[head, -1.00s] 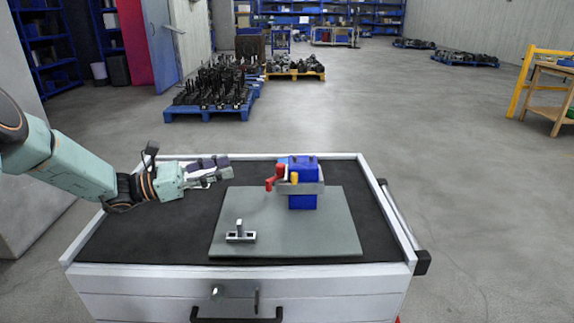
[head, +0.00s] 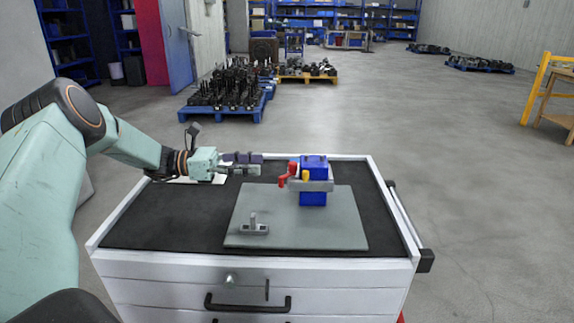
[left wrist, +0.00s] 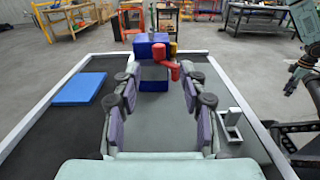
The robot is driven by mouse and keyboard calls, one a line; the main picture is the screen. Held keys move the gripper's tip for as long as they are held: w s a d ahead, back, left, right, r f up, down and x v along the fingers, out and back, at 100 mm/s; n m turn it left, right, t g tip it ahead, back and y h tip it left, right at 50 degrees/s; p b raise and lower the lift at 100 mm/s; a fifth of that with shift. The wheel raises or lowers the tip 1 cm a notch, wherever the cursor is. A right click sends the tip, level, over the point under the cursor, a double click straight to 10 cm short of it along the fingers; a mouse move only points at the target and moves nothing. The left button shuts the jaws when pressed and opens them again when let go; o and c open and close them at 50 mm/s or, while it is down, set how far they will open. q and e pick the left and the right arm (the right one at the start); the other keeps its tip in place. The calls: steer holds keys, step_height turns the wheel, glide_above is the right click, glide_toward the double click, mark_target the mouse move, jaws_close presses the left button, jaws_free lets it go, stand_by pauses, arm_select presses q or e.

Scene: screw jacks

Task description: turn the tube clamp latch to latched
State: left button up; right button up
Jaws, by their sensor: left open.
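A blue block (head: 313,197) stands on a grey-green plate (head: 340,230) on the cart top. A grey clamp band (head: 318,185) crosses it, with a red latch lever (head: 288,174) on its left side and a small yellow part (head: 306,175) beside it. My left gripper (head: 260,165) is open and empty, just left of the red lever and apart from it. In the left wrist view, the red lever (left wrist: 171,70) lies ahead of the gap between the open fingers (left wrist: 160,88). The blue block (left wrist: 153,75) is behind it.
A small grey metal fixture (head: 254,229) sits on the plate's front left; it also shows in the left wrist view (left wrist: 231,122). A blue flat piece (left wrist: 79,88) lies on the black mat. The cart's raised white rim (head: 330,157) surrounds the top.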

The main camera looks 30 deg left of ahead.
mark_target(288, 174)
arm_select(q)
steer(key=x, duration=0.8)
steer(key=shift+s+a, duration=0.1)
steer(key=shift+a, duration=0.15)
steer(key=c, duration=0.6)
steer(key=shift+d, duration=0.1)
jaws_close()
